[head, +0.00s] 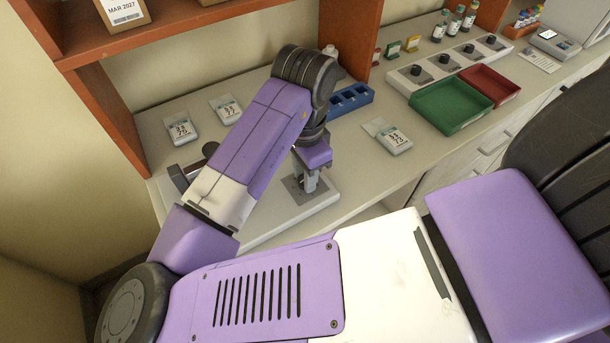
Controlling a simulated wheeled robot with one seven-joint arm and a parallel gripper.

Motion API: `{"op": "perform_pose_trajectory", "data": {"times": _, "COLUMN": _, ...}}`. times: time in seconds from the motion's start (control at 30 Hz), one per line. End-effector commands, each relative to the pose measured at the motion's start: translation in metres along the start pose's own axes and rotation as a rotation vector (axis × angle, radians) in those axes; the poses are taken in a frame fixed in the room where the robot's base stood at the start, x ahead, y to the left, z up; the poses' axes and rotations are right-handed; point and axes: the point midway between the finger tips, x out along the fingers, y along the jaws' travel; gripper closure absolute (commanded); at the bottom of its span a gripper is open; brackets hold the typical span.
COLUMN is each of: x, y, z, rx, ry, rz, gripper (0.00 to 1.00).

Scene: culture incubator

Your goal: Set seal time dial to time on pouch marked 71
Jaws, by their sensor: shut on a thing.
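The white sealer (262,232) stands on the bench behind my arm, with a dark lever part (178,178) at its left. My gripper (309,187) points down over the grey panel (326,190) at the sealer's right end. Its fingers are shut on what appears to be the seal time dial; the fingers hide the dial, so its setting cannot be read. Three pouches lie on the bench: a left pouch (181,128), a middle pouch (228,110) and a right pouch (393,140). Their printed numbers are too small to read surely.
A blue rack (351,101) stands close behind my gripper. A green tray (450,122) and a red tray (506,94) lie to the right, before a white unit with several black knobs (416,70). A wooden shelf (100,52) overhangs the left.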

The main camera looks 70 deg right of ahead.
Motion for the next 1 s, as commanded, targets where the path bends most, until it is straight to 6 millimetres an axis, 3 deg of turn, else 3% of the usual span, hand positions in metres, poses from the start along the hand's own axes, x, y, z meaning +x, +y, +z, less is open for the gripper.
{"op": "perform_pose_trajectory", "data": {"times": 0.5, "x": 0.0007, "y": -0.0004, "z": 0.0006, "rx": 0.37, "ry": -0.002, "rz": -0.001, "gripper": 1.0}}
{"op": "perform_pose_trajectory", "data": {"times": 1.0, "x": -0.0004, "y": -0.0001, "z": 0.0006, "rx": 0.459, "ry": -0.001, "rz": 0.0, "gripper": 1.0}}
